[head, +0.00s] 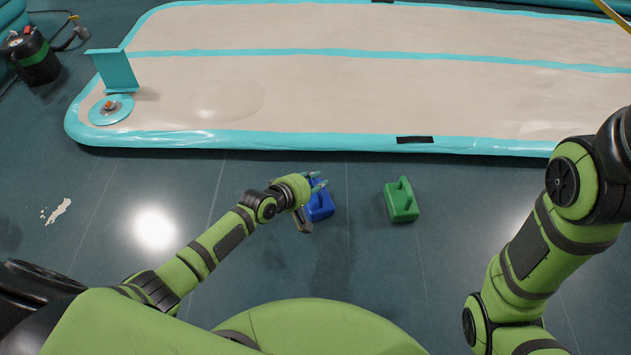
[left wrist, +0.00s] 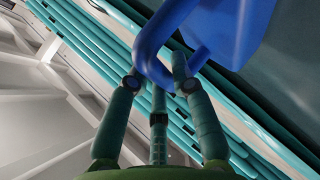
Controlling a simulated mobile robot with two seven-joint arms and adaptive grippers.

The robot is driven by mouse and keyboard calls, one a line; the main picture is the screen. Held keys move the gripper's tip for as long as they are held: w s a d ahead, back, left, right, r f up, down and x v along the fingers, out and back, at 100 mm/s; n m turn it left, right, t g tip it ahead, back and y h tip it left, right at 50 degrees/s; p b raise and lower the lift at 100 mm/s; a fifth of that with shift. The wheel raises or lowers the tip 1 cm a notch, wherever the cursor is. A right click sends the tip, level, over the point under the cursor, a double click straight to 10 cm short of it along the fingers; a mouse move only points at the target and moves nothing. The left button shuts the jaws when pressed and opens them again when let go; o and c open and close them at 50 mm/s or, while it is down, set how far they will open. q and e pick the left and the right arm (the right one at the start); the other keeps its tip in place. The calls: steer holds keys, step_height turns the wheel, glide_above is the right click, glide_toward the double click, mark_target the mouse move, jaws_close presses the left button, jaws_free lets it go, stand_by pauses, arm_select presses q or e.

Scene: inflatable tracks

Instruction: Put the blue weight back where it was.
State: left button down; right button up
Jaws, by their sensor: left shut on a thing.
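The blue weight (head: 319,206) shows in the head view in front of the inflatable track, partly hidden behind my left gripper (head: 314,183). In the left wrist view the blue weight (left wrist: 232,32) fills the upper right, with its handle loop between the fingers of my left gripper (left wrist: 160,85). The left gripper is shut on that handle. I cannot tell for sure whether the weight touches the floor. My right arm shows at the right of the head view, but its gripper is out of the picture.
A green weight (head: 401,201) stands on the floor to the right of the blue one. The beige and teal inflatable track (head: 330,100) lies behind both. A teal stand (head: 115,72) and round disc (head: 111,109) sit at its left end. A dark canister (head: 33,55) stands far left.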

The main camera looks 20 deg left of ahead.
arm_select(q)
steer(key=c, duration=1.4)
jaws_free()
steer(key=shift+f, duration=0.15)
steer(key=o, duration=0.3)
